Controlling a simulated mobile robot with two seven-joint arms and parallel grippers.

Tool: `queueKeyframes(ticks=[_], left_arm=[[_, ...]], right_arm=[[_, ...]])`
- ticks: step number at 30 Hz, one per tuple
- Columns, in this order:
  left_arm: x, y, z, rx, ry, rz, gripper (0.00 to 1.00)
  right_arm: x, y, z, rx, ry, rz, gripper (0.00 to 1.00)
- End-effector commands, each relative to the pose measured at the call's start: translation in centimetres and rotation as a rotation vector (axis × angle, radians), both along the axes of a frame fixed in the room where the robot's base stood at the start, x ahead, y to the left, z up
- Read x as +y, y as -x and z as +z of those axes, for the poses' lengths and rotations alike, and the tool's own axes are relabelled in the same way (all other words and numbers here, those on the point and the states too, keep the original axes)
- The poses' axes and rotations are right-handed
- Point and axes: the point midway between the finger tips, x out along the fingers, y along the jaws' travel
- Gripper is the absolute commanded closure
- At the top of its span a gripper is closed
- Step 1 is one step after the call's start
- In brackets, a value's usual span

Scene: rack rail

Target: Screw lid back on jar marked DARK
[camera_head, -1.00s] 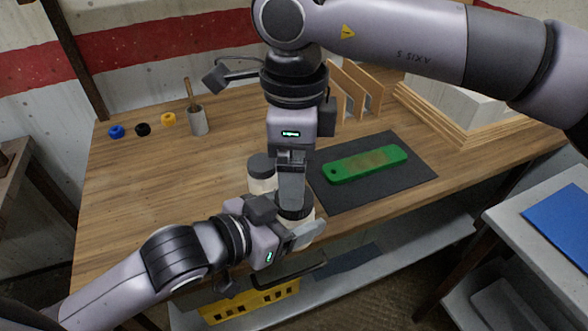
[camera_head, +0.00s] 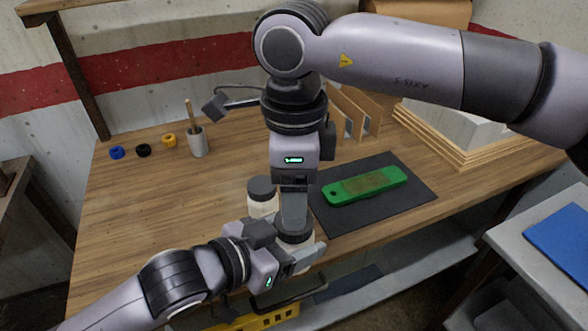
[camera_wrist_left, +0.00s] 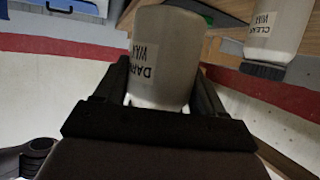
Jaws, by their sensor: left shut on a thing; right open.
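In the head view my left gripper (camera_head: 294,258) is shut on this jar (camera_head: 303,264) near the table's front edge. A dark ribbed lid (camera_head: 298,237) shows at the jar's top; how tightly it sits cannot be told. My right gripper (camera_head: 293,222) points down from above, open, with its fingers at the lid. The near finger hides part of the lid.
A second jar, marked CLEAR WAX (camera_wrist_left: 277,28), stands just behind with its black lid (camera_head: 262,188) on. A green block (camera_head: 365,186) lies on a dark mat (camera_head: 410,205) at right. A cup (camera_head: 198,143) and small coloured rings stand far left. The table's left part is clear.

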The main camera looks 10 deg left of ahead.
Motion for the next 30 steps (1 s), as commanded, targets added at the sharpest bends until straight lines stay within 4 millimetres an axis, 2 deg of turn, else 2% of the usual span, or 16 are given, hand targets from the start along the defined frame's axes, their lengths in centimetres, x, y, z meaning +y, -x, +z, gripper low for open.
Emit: queueKeyframes(ticks=[3,9,20,22,24,25,26,27,29,30], left_arm=[[0.0,0.0,0.1,-0.003,0.003,0.0,1.0],[0.0,0.0,0.1,-0.003,0.003,0.0,1.0],[0.0,0.0,0.1,-0.003,0.003,0.0,1.0],[0.0,0.0,0.1,-0.003,0.003,0.0,1.0],[0.0,0.0,0.1,-0.003,0.003,0.0,1.0],[0.0,0.0,0.1,-0.003,0.003,0.0,1.0],[0.0,0.0,0.1,-0.003,0.003,0.0,1.0],[0.0,0.0,0.1,-0.003,0.002,-0.001,1.0],[0.0,0.0,0.1,-0.003,0.002,-0.001,1.0],[0.0,0.0,0.1,-0.004,0.002,0.0,1.0]], right_arm=[[0.0,0.1,-1.9,0.002,0.001,0.001,0.3],[0.0,0.0,-4.0,0.0,-0.001,0.0,0.3],[0.0,0.0,-4.5,-0.001,-0.001,0.0,0.3],[0.0,0.0,-4.5,-0.001,-0.001,0.0,0.46],[0.0,0.0,-4.5,-0.001,-0.001,0.0,0.69],[0.0,0.0,-4.5,-0.001,-0.001,0.0,0.77],[0.0,0.0,-4.5,-0.001,-0.001,0.0,0.77],[0.0,0.0,-4.5,-0.001,-0.001,0.0,0.31],[0.0,0.0,-4.5,-0.001,-0.001,0.0,0.15],[0.0,0.0,-4.5,-0.001,-0.001,0.0,0.15]])
